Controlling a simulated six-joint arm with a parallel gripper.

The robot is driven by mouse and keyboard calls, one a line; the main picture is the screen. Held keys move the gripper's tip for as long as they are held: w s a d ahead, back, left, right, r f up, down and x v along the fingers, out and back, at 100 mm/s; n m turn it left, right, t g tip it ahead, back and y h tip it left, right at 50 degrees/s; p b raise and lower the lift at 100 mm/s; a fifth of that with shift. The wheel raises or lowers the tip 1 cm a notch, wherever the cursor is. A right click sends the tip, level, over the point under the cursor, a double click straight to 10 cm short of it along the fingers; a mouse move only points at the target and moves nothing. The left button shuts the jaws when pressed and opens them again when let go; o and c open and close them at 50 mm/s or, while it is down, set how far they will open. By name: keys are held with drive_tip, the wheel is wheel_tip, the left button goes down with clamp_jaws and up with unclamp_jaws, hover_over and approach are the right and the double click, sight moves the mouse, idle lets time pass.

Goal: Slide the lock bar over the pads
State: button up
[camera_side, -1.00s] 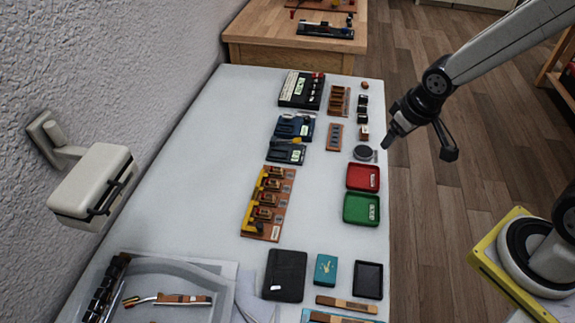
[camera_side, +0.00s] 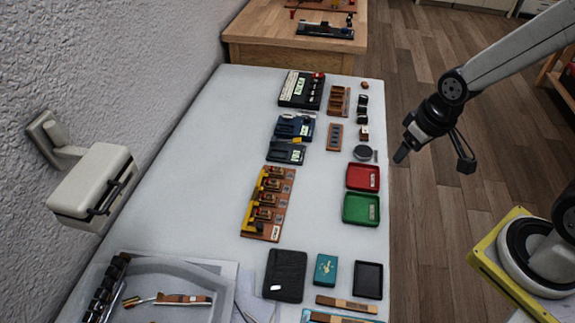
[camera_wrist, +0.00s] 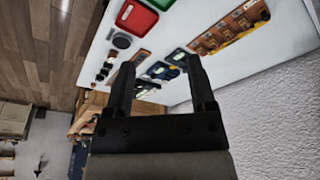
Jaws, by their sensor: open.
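I cannot say for certain which part is the lock bar or which are the pads. A brown rack (camera_side: 276,225) on the white table carries a yellow bar (camera_side: 254,200) along its left side, beside several small dark and brown blocks. The rack also shows at the upper right of the wrist view (camera_wrist: 228,28). Two blue fixtures with yellow parts stand behind it, the rear one (camera_side: 294,127) and the front one (camera_side: 286,152). My gripper (camera_side: 434,160) is open and empty, off the table's right edge. Its two fingers (camera_wrist: 160,68) are spread in the wrist view.
A red tray (camera_side: 349,178) and a green tray (camera_side: 346,208) lie near the right edge, with a round grey disc (camera_side: 362,152) behind them. A black case (camera_side: 284,274) and a teal box (camera_side: 325,270) lie in front. The table's left middle is clear.

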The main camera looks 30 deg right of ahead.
idle(0.4)
drive_tip(key=shift+a, duration=0.1)
drive_tip(key=c, duration=0.6)
drive_tip(key=shift+w+a+f, duration=0.1)
drive_tip(key=shift+w+a, duration=0.15)
clamp_jaws()
drive_tip(key=w+a+f+n+t+y, duration=0.1)
drive_tip(key=w+a+f+n, duration=0.2)
drive_tip(key=a, duration=0.4)
drive_tip(key=w+a+f+n+t+y, duration=0.1)
drive_tip(key=w+a+f+n, duration=0.1)
drive_tip(key=a+f+n, duration=0.3)
drive_tip(key=s+a+f+n+t, duration=0.2)
drive_tip(key=a+f+n, duration=0.3)
drive_tip(key=a, duration=0.9)
wheel_tip(320, 180, down, 3)
drive_tip(key=shift+s+r+y, duration=0.1)
drive_tip(key=shift+s+y, duration=0.2)
